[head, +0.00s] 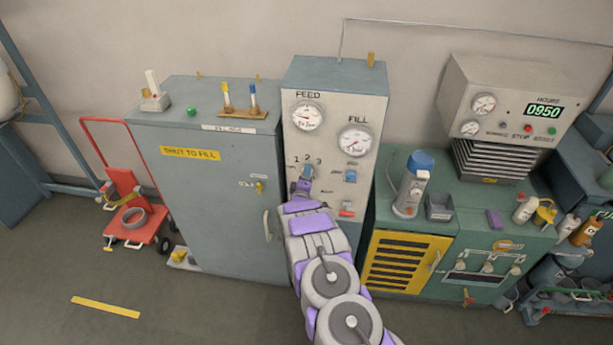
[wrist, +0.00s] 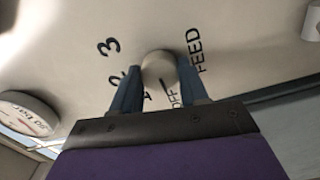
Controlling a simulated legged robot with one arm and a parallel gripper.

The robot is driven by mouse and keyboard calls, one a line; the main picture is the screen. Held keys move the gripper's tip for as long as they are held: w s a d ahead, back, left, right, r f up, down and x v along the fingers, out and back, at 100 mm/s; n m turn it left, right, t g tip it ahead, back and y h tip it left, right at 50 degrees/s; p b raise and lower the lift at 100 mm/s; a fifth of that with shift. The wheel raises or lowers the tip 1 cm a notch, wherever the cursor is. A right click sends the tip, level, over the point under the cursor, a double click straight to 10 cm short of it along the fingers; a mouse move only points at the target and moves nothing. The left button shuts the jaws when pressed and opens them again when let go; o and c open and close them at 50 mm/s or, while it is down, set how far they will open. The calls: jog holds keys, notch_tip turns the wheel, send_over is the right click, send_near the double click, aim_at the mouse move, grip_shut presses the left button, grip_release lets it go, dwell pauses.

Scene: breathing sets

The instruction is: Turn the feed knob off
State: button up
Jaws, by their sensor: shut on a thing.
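The feed knob (wrist: 159,67) is a pale round knob on the light front of the tall panel (head: 361,106). In the wrist view it sits between the two blue fingers of my gripper (wrist: 160,66), which is shut on it. The printed marks 2, 3, OFF and FEED show around it; another mark is partly hidden by a finger. In the head view my gripper (head: 306,173) is at the panel, just below the numbers 1 2 3, and the knob is mostly hidden there.
Above are the feed gauge (head: 308,116) and fill gauge (head: 355,140). A blue switch (head: 350,176) and a red switch (head: 347,209) sit to the right. A grey cabinet (head: 209,208) stands left and a green bench (head: 425,228) right.

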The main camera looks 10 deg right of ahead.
jog(key=shift+a+f, duration=0.15)
jog(key=o, duration=1.1)
jog(key=shift+w+a, duration=0.1)
jog(key=shift+a, duration=0.05)
jog(key=shift+c, duration=0.2)
jog(key=b+v, duration=0.1)
jog(key=v, duration=1.6)
jog(key=shift+s, duration=0.2)
jog(key=shift+a, duration=0.1)
